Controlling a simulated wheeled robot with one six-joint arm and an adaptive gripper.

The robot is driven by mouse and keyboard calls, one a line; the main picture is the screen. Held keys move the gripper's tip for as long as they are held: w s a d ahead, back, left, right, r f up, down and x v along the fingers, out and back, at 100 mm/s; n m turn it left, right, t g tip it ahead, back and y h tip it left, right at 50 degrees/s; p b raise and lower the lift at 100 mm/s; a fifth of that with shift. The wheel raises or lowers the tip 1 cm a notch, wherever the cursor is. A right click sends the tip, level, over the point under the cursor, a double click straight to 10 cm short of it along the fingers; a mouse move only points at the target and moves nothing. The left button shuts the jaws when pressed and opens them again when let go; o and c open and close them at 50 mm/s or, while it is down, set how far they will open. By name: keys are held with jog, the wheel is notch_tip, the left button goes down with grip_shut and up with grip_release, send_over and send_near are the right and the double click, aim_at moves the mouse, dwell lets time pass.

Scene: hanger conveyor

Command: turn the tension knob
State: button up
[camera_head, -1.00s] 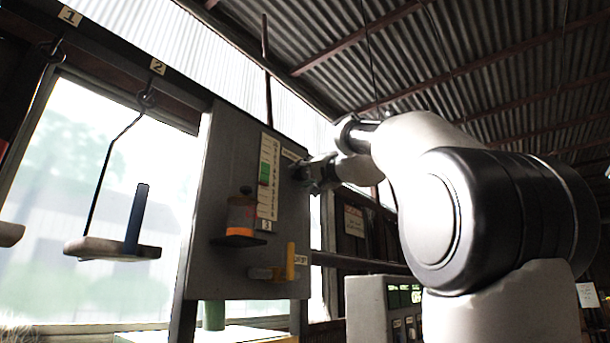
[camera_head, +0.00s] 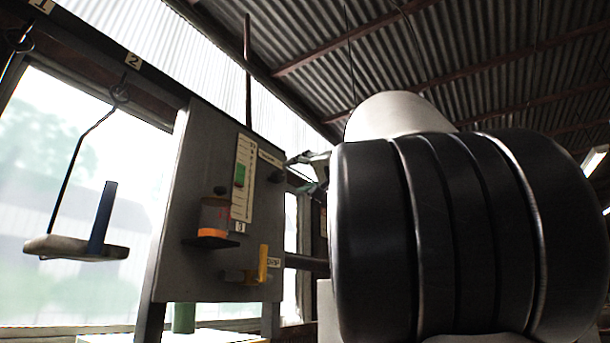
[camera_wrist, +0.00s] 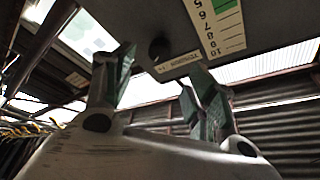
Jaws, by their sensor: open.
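The tension knob (camera_head: 277,176) is a small dark round knob on the grey panel (camera_head: 185,270), below the label strip at its upper right. In the wrist view the dark knob (camera_wrist: 158,48) stands out from the panel beside its label (camera_wrist: 178,63). My gripper (camera_head: 298,174) is open and empty, just right of the knob in the head view. In the wrist view my gripper (camera_wrist: 160,66) has its fingers spread on either side of the knob's line, with the knob beyond the tips. They look apart from it. The knob's pointer is too dark to read.
The panel also carries a numbered scale with a green marker (camera_head: 240,176), an orange and dark canister (camera_head: 214,216) on a small shelf and a yellow handle (camera_head: 263,263). A hanger tray with a blue post (camera_head: 103,218) hangs at left. My arm hides much of the right side.

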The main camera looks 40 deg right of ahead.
jog(key=shift+v, duration=1.05)
